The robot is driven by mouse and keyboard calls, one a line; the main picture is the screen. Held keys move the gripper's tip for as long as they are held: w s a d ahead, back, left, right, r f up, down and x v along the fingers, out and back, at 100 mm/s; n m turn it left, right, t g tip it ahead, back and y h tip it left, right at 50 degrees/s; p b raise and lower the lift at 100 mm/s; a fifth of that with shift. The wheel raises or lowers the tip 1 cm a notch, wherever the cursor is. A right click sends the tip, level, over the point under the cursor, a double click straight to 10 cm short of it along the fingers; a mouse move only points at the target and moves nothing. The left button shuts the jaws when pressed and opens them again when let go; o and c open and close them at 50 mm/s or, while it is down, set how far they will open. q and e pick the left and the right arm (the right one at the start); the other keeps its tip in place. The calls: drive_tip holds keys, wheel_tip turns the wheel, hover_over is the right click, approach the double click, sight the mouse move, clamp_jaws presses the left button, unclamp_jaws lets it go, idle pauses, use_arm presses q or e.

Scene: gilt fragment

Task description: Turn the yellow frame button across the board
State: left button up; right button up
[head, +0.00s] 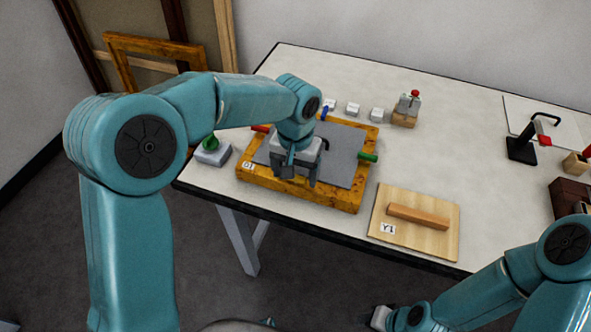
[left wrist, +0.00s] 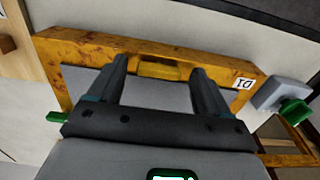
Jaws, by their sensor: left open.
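The wooden frame (head: 330,201) lies on the table with a grey board (head: 345,165) inside it and a D1 label at its near left corner. The yellow button (left wrist: 159,71) shows in the left wrist view, lying lengthwise along the near bar of the frame (left wrist: 95,45). My left gripper (head: 297,178) is over this near bar, pointing down and hiding the yellow button in the head view. In the left wrist view my left gripper (left wrist: 160,72) is open, one finger on each side of the button, with visible gaps. My right gripper (head: 380,318) is low at the bottom, its fingers not distinguishable.
Red (head: 261,129), blue (head: 324,113) and green (head: 368,156) buttons sit on the other bars. A block with a green knob (head: 211,149) stands left. A Y1 board with a wooden bar (head: 418,215) lies right. Small white blocks (head: 352,110) stand behind.

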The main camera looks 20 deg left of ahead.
use_arm(q)
drive_tip(key=shift+w, duration=0.1)
drive_tip(key=c, duration=1)
drive_tip(key=shift+c, duration=0.2)
drive_tip(key=shift+n, duration=0.3)
drive_tip(key=n+b, duration=0.1)
drive_tip(key=n, duration=0.2)
drive_tip(key=shift+b, duration=0.3)
drive_tip(key=n+b, duration=0.1)
drive_tip(key=n, duration=0.4)
drive_tip(key=n+b, duration=0.1)
drive_tip(key=n, duration=0.3)
drive_tip(key=shift+n, duration=0.3)
drive_tip(key=n+b, duration=0.1)
drive_tip(key=n, duration=0.3)
drive_tip(key=shift+n, duration=0.3)
